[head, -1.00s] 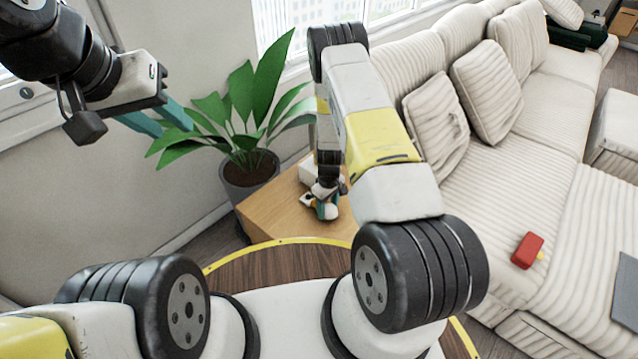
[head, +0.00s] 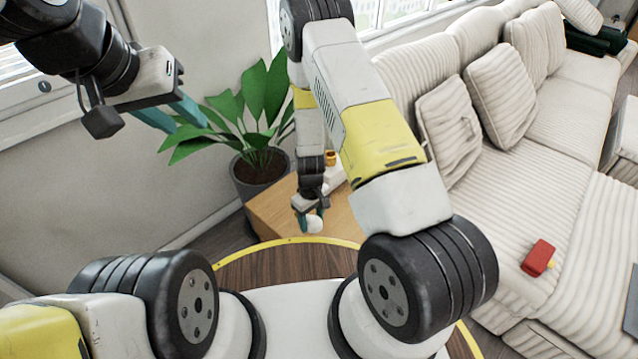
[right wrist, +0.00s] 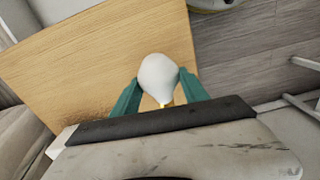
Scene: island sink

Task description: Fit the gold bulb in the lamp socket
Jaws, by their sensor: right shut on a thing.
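My right gripper (head: 308,219) is shut on a bulb with a white glass (head: 314,224). In the right wrist view the bulb's white glass (right wrist: 158,78) sits between the two teal fingers, with a bit of its gold base (right wrist: 169,104) showing below. The gripper is above the near part of the wooden side table (head: 275,212). Behind my right forearm, a white object with a small gold cylinder (head: 330,158) is partly hidden; it may be the lamp socket, but I cannot tell for sure. My left gripper (head: 180,116) is raised at the left, its teal fingers apart and empty.
A potted plant (head: 262,165) stands left of the side table. A cream sofa (head: 560,170) fills the right side, with a red object (head: 538,257) on its seat. The side table's near left part is clear.

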